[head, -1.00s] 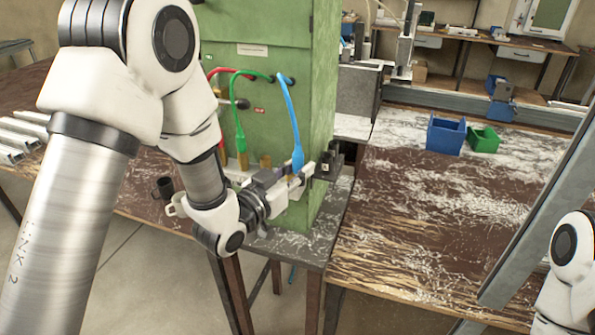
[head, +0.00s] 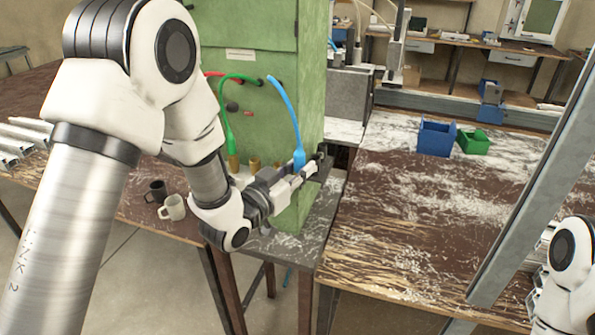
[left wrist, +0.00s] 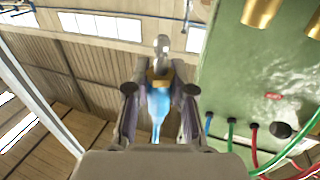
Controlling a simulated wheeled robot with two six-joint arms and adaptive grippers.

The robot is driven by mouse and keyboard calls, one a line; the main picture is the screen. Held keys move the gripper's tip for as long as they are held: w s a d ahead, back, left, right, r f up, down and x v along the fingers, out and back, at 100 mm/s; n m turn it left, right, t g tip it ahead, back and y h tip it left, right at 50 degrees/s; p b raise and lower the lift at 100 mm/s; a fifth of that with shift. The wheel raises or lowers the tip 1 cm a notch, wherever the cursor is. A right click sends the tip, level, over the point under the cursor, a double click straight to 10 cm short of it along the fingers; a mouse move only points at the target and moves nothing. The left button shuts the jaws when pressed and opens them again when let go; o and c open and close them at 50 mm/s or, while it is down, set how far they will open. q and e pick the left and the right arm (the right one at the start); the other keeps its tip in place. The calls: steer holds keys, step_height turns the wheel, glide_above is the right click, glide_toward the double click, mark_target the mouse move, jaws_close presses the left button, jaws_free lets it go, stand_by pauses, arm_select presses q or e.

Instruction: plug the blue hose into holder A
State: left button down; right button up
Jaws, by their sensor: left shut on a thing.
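My left gripper (head: 304,170) is shut on the blue hose's plug (head: 299,158), in front of the green cabinet's right side. In the left wrist view the plug (left wrist: 158,104) sits between the two fingers (left wrist: 161,90), with a brass collar and a silver tip pointing away from my wrist. The blue hose (head: 287,100) arches up from the plug to the cabinet. Brass holders (head: 254,164) stand at the cabinet's front; two also show in the left wrist view (left wrist: 262,12). No letter is readable, so I cannot tell which is A. The plug is apart from them.
The green hose (head: 222,100) ends over a brass holder at the left; the red hose (head: 217,74) is partly hidden by my arm. A dark mug (head: 156,191) and a white mug (head: 173,207) stand beside my left arm. Blue (head: 437,138) and green bins (head: 474,142) stand right.

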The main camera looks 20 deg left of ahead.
arm_select(q)
steer(key=shift+w+d+r+b, duration=0.1)
steer(key=shift+w+r+b, duration=0.05)
steer(key=shift+w, duration=3.05)
steer(key=shift+w+d+r+b, duration=0.1)
steer(key=shift+w+b, duration=0.05)
steer(key=shift+w, duration=3)
arm_select(e)
steer(key=shift+s+d+f, duration=0.15)
steer(key=shift+f, duration=0.15)
arm_select(q)
steer(key=shift+a, duration=0.1)
arm_select(e)
steer(key=shift+f, duration=0.15)
